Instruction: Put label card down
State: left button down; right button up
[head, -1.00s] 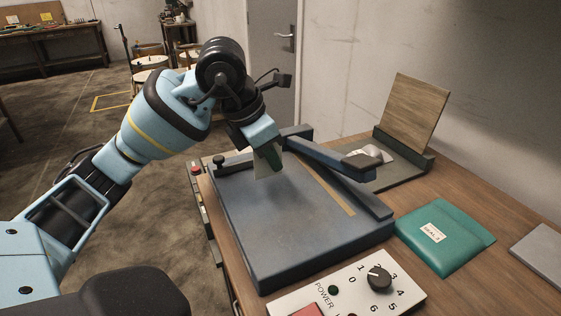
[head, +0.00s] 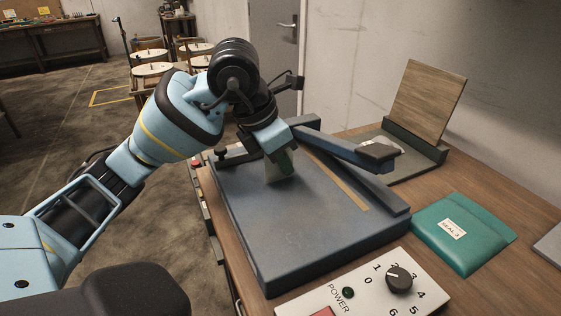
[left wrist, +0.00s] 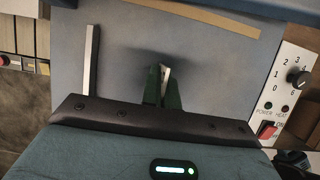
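My left gripper (head: 282,163) points down over the far part of the blue-grey bed (head: 300,225). Its green fingers are shut on a pale label card (head: 273,171), which hangs below them, partly hidden by the fingers. In the left wrist view the card (left wrist: 166,74) is a thin pale strip between the green fingers (left wrist: 163,88), above a soft shadow on the bed. I cannot tell whether the card's lower edge touches the bed. My right gripper is not in view.
A blue-grey lever arm (head: 345,152) crosses the bed's far right side, beside a tan strip (head: 338,182). A control panel (head: 365,290) stands in front and a teal pouch (head: 463,250) lies to the right. A wooden board (head: 428,100) stands behind. The bed's near surface is clear.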

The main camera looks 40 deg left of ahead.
pick_arm(q)
jog(key=c, duration=2.1)
grip_release()
jog(key=shift+f, duration=0.15)
jog(key=o, duration=0.4)
